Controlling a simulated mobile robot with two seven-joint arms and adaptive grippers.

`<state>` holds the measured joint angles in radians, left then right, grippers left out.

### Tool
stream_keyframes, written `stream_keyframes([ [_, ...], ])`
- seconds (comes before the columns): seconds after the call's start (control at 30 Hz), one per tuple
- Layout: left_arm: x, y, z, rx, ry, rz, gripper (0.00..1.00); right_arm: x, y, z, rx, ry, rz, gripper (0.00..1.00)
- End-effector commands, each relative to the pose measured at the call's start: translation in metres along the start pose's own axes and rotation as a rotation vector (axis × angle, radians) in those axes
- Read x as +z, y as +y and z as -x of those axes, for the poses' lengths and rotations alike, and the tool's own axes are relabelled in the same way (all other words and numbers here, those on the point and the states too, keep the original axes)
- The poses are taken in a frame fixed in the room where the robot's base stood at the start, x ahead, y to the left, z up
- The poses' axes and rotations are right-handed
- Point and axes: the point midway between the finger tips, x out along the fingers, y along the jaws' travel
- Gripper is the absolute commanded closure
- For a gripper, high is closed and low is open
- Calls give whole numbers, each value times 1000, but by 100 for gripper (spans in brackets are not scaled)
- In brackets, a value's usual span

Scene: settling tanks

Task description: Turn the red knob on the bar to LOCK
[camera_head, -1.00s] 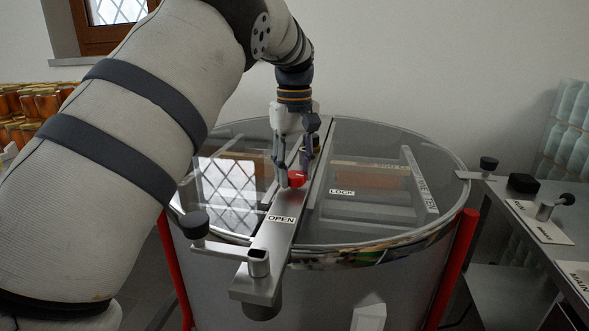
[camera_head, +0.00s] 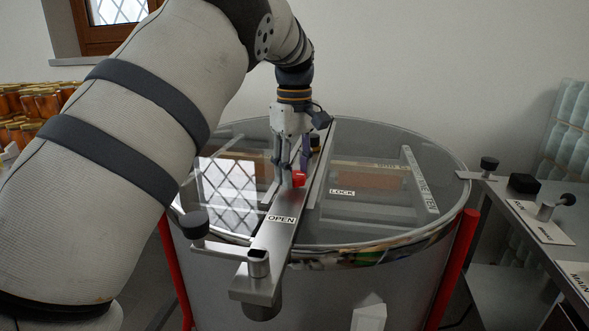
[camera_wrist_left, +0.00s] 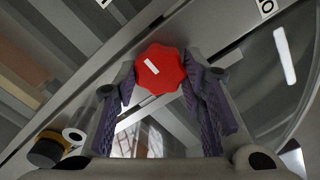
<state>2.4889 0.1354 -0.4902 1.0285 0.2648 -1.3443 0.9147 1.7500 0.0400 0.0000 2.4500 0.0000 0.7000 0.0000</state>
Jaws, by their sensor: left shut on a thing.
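The red knob (camera_head: 299,178) sits on the metal bar (camera_head: 272,245) across the round tank. In the wrist view the knob (camera_wrist_left: 166,76) is a lobed red disc with a short white mark left of its middle, slanting from upper left to lower right. My left gripper (camera_head: 292,174) points down at the bar, its purple-padded fingers shut on the knob from both sides. The OPEN label (camera_head: 281,219) is on the bar nearer me; the LOCK label (camera_head: 341,192) is to the right of the knob. My right gripper is not in view.
A crank handle with a black grip (camera_head: 194,224) stands at the bar's near end. The tank's clear lid (camera_head: 380,220) surrounds the bar. At right is a metal bench (camera_head: 505,205) with black knobs and labelled plates. Jars (camera_head: 35,103) stand at far left.

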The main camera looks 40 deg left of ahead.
Motion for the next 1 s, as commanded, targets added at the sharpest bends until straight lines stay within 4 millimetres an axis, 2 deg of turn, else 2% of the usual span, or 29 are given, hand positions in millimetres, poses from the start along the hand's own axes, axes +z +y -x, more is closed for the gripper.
stream_keyframes([
  [0.1,0,0,0,1,1,2,91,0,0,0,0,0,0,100],
  [0.13,0,0,0,1,1,2,56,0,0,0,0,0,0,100],
  [0.2,0,0,0,1,1,1,43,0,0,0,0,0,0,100],
  [0.47,0,0,0,1,0,0,43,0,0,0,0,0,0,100],
  [0.57,0,1,8,3,2,-1,43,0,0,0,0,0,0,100],
  [0.67,-1,1,29,5,3,-1,43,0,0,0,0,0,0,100],
  [0.8,-1,1,74,8,4,0,43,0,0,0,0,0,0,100],
  [0.9,-1,0,97,5,3,0,43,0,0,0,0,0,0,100],
  [1.0,-1,2,107,2,0,-1,43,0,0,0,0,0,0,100],
])
